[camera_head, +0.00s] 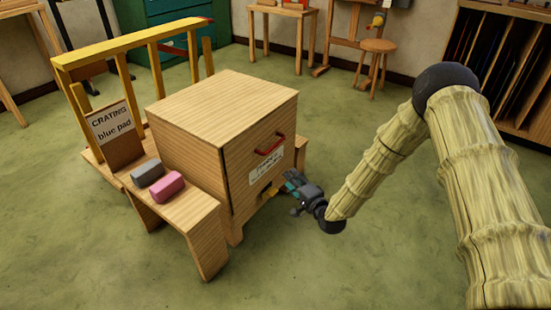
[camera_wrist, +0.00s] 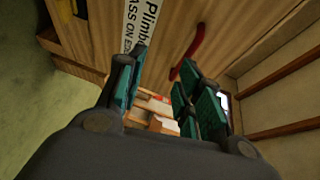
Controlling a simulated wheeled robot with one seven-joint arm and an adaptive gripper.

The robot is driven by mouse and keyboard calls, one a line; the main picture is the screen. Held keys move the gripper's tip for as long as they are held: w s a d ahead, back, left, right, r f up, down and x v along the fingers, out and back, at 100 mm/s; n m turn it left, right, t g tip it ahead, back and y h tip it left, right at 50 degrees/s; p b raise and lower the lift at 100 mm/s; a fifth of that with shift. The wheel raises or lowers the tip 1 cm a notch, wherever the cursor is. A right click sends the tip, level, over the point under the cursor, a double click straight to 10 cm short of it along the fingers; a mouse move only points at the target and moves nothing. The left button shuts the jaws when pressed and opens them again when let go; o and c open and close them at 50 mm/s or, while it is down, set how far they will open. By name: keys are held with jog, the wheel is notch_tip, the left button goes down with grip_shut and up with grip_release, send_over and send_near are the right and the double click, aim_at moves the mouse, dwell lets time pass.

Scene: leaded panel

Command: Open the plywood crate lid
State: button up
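The plywood crate (camera_head: 190,130) stands on a low wooden bench, with a flat plain top. Its front panel (camera_head: 238,158) carries a red handle (camera_head: 270,145) and a white label (camera_head: 266,165). The panel looks closed in the head view; which face is the lid, I cannot tell. My gripper (camera_head: 285,186) is low in front of this panel, below the handle. In the wrist view my gripper (camera_wrist: 163,60) has its teal-padded fingers apart, with nothing clearly held. The red handle (camera_wrist: 188,52) shows beyond the right finger, and the label (camera_wrist: 135,22) beyond the left.
A grey block (camera_head: 146,172) and a pink block (camera_head: 167,186) lie on the bench (camera_head: 205,250) beside the crate. A sign (camera_head: 112,122) and a yellow rail (camera_head: 130,42) stand behind. A stool (camera_head: 377,46) is at the back. Green floor (camera_head: 330,110) is open around the crate.

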jog(key=m+t+y+b, duration=0.1)
jog(key=t+y+b, duration=0.1)
jog(key=b, duration=0.2)
send_near(277, 145)
jog(key=f, duration=0.1)
jog(key=shift+m, duration=0.3)
jog(key=b+x, duration=0.1)
jog(key=x, duration=0.2)
jog(key=b+x, duration=0.2)
jog(key=x, duration=0.2)
jog(key=b+x, duration=0.1)
jog(key=x, duration=0.3)
jog(key=shift+r, duration=0.25)
grip_shut()
jog(key=shift+a, duration=0.1)
jog(key=shift+r, duration=0.15)
